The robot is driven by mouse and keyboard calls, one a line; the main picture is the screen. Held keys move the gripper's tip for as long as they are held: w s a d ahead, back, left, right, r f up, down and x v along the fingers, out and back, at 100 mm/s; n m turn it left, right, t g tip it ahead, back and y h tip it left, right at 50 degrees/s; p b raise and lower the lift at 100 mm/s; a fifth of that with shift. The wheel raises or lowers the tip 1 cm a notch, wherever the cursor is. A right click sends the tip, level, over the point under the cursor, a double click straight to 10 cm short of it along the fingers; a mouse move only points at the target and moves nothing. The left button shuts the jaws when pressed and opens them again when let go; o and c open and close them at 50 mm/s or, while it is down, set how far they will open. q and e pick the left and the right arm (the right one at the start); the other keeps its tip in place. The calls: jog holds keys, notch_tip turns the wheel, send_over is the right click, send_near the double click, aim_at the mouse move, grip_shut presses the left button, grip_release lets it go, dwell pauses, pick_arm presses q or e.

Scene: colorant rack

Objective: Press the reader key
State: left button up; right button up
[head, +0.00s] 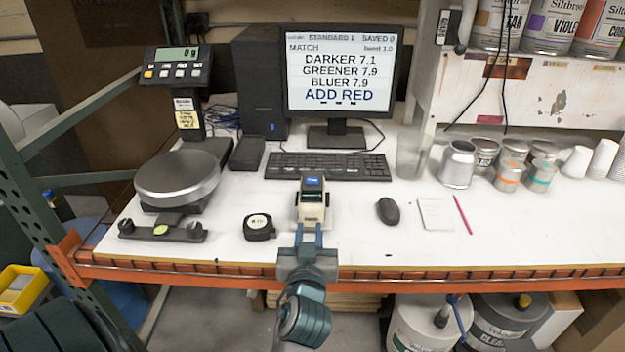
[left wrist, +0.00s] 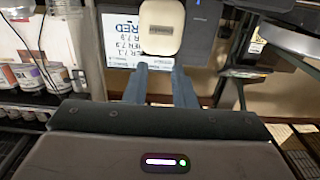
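The reader (head: 312,205) is a small beige device with a blue screen on top, near the front middle of the white bench. It also shows in the left wrist view (left wrist: 161,27), just beyond the fingertips, with a small dark label. I cannot make out its key. My left gripper (head: 309,232) comes in from the front edge and points at the reader's near end. In the left wrist view its two blue fingers (left wrist: 159,70) stand apart with a clear gap and nothing visible between them. Whether a fingertip touches the reader is unclear. My right gripper is not in view.
A monitor (head: 338,72) reading "ADD RED" and a keyboard (head: 327,166) stand behind. A black tape measure (head: 259,227) lies left of the reader, a mouse (head: 388,211) right. A scale (head: 178,178) is at left. Cans and cups line the right back.

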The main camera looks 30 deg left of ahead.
pick_arm(q)
grip_shut()
dwell(1.3)
